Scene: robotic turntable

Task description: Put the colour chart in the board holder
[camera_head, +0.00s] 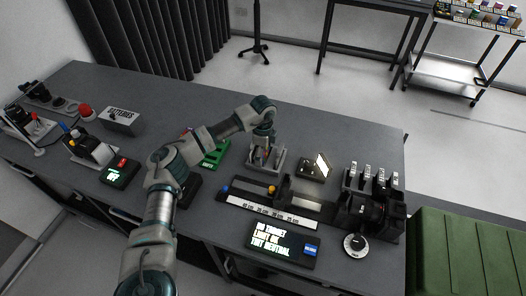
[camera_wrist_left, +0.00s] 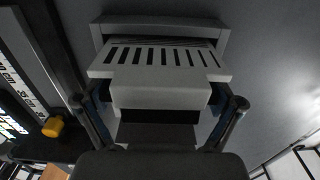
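My left gripper (camera_head: 264,148) reaches down over a grey stand (camera_head: 278,162) in the middle of the bench, seemingly the board holder. In the left wrist view my gripper's fingers (camera_wrist_left: 158,103) stand apart, one on each side of a pale block (camera_wrist_left: 160,95) under a pale plate with a row of dark slots (camera_wrist_left: 160,57). A grey frame (camera_wrist_left: 160,22) lies just beyond the plate. I cannot tell whether the fingers touch the block. No coloured face of the colour chart shows clearly. My right gripper is not in view.
Right of the stand are a small lit panel (camera_head: 315,168) and a black camera-like device (camera_head: 365,208). A ruler rail (camera_head: 272,207) and a lit display (camera_head: 283,243) lie in front. A batteries box (camera_head: 120,118) stands left. The bench behind the stand is clear.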

